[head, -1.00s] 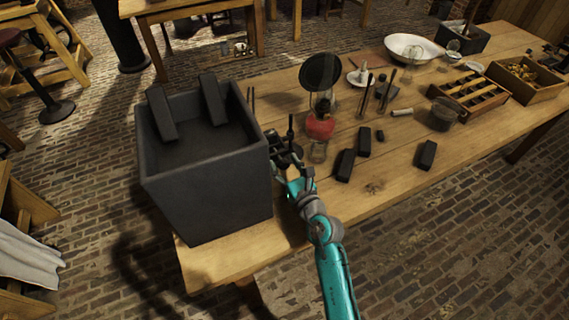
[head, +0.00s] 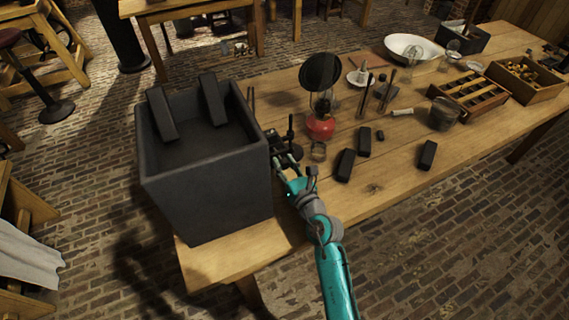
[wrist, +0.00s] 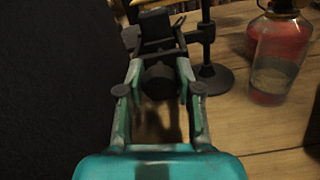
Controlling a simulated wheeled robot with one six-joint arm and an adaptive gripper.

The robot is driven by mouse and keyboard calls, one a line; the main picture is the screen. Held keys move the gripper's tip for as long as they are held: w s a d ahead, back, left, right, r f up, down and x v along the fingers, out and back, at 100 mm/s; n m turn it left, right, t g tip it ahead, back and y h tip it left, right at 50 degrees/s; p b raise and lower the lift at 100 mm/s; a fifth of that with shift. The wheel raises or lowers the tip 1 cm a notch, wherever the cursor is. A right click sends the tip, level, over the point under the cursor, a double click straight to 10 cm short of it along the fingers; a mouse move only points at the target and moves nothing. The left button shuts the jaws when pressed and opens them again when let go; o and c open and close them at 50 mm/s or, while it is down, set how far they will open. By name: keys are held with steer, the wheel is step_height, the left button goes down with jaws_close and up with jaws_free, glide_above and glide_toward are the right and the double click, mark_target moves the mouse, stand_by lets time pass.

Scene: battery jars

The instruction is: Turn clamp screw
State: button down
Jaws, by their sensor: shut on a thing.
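The clamp (head: 284,146) is dark and sits on a thin dark stand close to the right wall of the big black box. In the wrist view its clamp screw shows as a round dark knob (wrist: 158,82) facing me. My gripper (head: 279,163) reaches the clamp from the front. In the wrist view my gripper (wrist: 160,76) has one finger on each side of the knob and is shut on it. The stand's rod and round base (wrist: 212,78) are just right of the fingers. The screw's thread is hidden behind the knob.
A small glass (head: 318,151) and a red lamp (head: 320,124) stand to the right. Several black blocks lie farther right. The table's front edge (head: 240,272) is near my arm.

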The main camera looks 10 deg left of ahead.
steer(key=m, duration=0.4)
steer(key=shift+d+m, duration=0.1)
steer(key=shift+m, duration=1.8)
steer(key=c, duration=0.7)
jaws_free()
steer(key=shift+c, duration=0.2)
steer(key=v, duration=1.1)
steer(key=shift+s+d, duration=0.25)
steer(key=shift+d, duration=0.05)
